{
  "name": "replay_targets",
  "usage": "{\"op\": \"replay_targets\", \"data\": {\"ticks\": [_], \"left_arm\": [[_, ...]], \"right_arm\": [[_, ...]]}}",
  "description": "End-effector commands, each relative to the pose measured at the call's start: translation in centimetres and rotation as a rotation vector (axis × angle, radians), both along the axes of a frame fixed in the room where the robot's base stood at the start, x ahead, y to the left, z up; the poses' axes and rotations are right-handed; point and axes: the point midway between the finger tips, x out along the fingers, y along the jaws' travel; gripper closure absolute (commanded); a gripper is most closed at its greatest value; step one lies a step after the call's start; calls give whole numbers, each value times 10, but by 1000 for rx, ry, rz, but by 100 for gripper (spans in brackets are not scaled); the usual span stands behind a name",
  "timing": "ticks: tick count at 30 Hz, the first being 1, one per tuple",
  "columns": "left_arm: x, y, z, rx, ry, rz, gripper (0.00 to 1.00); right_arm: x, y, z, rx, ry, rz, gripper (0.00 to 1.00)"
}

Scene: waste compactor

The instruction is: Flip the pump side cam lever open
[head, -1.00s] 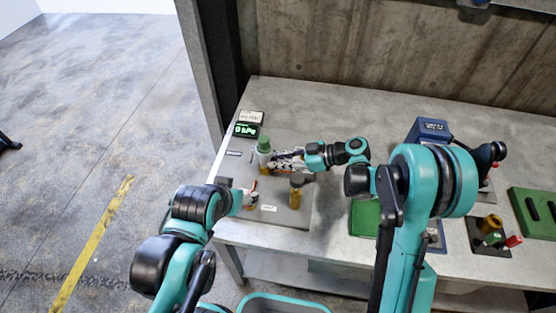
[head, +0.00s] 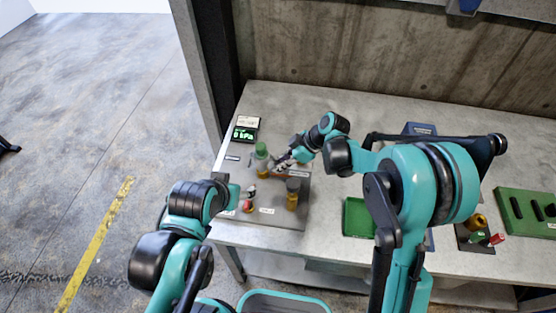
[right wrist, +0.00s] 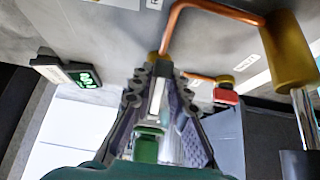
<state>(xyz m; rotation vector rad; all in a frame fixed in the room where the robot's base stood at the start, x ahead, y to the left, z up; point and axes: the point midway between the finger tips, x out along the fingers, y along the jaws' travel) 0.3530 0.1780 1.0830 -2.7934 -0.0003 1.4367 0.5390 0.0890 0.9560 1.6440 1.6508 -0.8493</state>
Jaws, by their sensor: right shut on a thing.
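My right gripper (head: 283,163) reaches in from the right over the grey plate (head: 240,172), beside the green-topped cylinder (head: 261,148). In the right wrist view its fingers (right wrist: 150,78) are closed around a narrow pale bar (right wrist: 157,95), which seems to be the pump side cam lever. The fingers hide most of it, so its angle is unclear. A green part (right wrist: 147,145) shows between the fingers. A copper pipe (right wrist: 215,10) runs to a brass cylinder (right wrist: 290,50). My left gripper (head: 236,194) is at the plate's left side; its fingers cannot be made out.
A display (head: 244,135) reading 0 kPa stands behind the plate. A red knob (head: 248,206) and a dark-capped brass cylinder (head: 293,193) stand at the plate's front. A green tray (head: 357,217) lies to the right.

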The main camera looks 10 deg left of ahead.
Motion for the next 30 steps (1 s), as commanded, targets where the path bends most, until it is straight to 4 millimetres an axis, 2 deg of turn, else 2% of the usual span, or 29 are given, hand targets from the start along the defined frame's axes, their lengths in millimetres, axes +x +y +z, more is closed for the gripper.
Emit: {"op": "replay_targets", "data": {"ticks": [3,12,21,30], "left_arm": [[0,0,11,0,0,0,36],[0,0,24,0,0,0,36],[0,0,27,0,0,0,36],[0,0,27,0,0,0,36]], "right_arm": [[-1,-1,7,-110,0,5,100],[-1,-6,15,-393,-1,7,100],[0,-9,22,-633,-3,5,100],[0,-10,27,-774,-2,2,100]]}}
